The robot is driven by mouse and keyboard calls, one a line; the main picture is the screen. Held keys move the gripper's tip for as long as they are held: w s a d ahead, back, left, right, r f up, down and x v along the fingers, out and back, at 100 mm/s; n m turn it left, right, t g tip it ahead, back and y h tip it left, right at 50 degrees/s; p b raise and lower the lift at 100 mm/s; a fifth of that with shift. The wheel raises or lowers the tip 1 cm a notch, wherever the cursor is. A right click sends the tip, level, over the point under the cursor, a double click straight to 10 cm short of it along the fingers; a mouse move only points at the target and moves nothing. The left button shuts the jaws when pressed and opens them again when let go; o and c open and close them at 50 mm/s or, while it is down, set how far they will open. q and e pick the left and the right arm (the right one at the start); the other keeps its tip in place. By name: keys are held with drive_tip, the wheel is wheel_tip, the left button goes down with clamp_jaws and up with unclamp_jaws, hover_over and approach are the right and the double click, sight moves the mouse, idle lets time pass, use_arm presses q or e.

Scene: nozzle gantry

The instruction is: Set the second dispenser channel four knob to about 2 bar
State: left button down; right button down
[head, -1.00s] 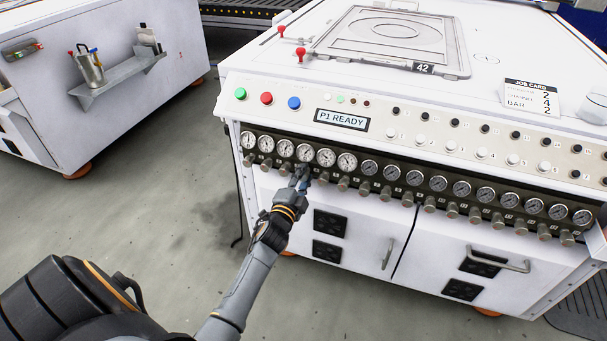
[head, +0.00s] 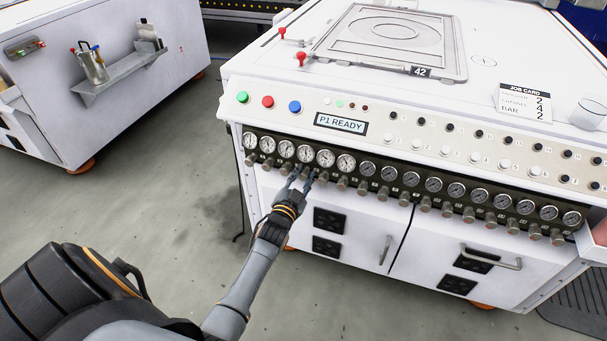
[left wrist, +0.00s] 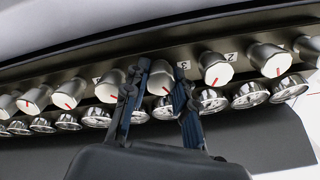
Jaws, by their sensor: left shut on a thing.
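A dark strip (head: 400,188) along the front of the white cabinet carries a row of round gauges with a small grey knob under each. My left gripper (head: 301,180) is at the knobs below the left group of white-faced gauges, around the fourth from the left. In the left wrist view the fingers (left wrist: 168,88) stand on both sides of one metal knob (left wrist: 160,78) with a red line on its pale face, and are shut on it. A white-faced gauge (head: 305,153) is above the gripper. Its needle is too small to read. My right gripper is not in view.
The job card (head: 525,101) on the cabinet top shows 2, 4, 2. The display (head: 340,123) reads P1 READY. Neighbouring knobs (left wrist: 215,68) stand close on either side of the fingers. A door handle (head: 386,250) sticks out below. The floor (head: 190,240) at left is clear.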

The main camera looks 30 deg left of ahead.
use_arm(q)
drive_tip(key=shift+f, duration=0.1)
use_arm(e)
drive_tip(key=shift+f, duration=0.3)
use_arm(q)
drive_tip(key=c, duration=1.3)
unclamp_jaws()
drive_tip(key=shift+c, duration=0.2)
drive_tip(key=v, duration=1.2)
drive_tip(key=shift+s, duration=0.1)
